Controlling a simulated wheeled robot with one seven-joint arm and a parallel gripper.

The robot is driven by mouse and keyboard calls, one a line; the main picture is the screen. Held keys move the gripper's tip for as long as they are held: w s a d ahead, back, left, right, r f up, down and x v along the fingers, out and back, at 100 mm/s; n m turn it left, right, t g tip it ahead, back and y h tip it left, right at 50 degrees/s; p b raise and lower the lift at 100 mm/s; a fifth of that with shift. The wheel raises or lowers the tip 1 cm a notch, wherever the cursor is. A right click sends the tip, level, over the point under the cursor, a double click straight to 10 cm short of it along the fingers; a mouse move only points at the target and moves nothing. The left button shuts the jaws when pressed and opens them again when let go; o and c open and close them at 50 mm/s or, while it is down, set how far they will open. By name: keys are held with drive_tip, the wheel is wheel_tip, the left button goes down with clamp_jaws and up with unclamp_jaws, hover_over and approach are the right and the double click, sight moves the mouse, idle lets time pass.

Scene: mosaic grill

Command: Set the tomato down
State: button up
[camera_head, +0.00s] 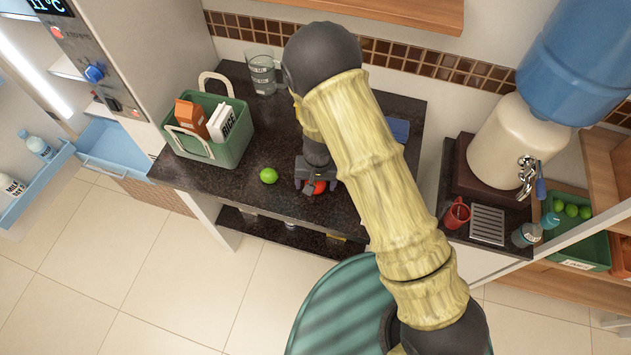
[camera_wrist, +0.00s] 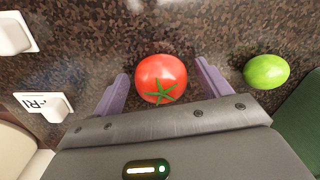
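The red tomato (camera_wrist: 161,75), with a green stem star, rests on the dark speckled counter (camera_wrist: 190,28) in the wrist view. It sits between the two purple fingers of my gripper (camera_wrist: 161,69), with a gap visible on each side. My gripper is open around it. In the head view, my gripper (camera_head: 312,184) is low over the front part of the counter, and the tomato (camera_head: 319,188) shows partly beneath it. A green lime (camera_head: 269,175) lies to the left of my gripper; it also shows in the wrist view (camera_wrist: 266,71), at the right.
A green basket (camera_head: 233,149) with an orange carton (camera_head: 190,114) and a RICE box (camera_head: 221,122) stands at the counter's left. A clear measuring jug (camera_head: 263,75) stands at the back. White blocks (camera_wrist: 42,104) lie at the wrist view's left. A water dispenser (camera_head: 505,140) stands right.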

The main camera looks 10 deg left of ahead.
sight(318, 182)
wheel_tip(318, 182, up, 12)
drive_tip(key=shift+d+r+b, duration=0.15)
drive_tip(key=shift+d+b, duration=0.15)
drive_tip(key=shift+b, duration=0.05)
idle(0.5)
drive_tip(key=shift+w+d, duration=0.1)
idle(0.5)
drive_tip(key=s+d+r+t, duration=0.1)
drive_tip(key=d+r, duration=0.3)
drive_tip(key=d, duration=0.4)
drive_tip(key=s+d+r+m+t, duration=0.1)
drive_tip(key=s+d+r, duration=0.2)
drive_tip(key=d, duration=0.5)
drive_tip(key=s+d+r+m, duration=0.1)
drive_tip(key=s+d+r, duration=0.2)
drive_tip(key=d+r, duration=0.2)
drive_tip(key=d, duration=0.3)
drive_tip(key=shift+d+r+t+h, duration=0.3)
drive_tip(key=shift+d+r+t, duration=0.05)
drive_tip(key=shift+t, duration=0.05)
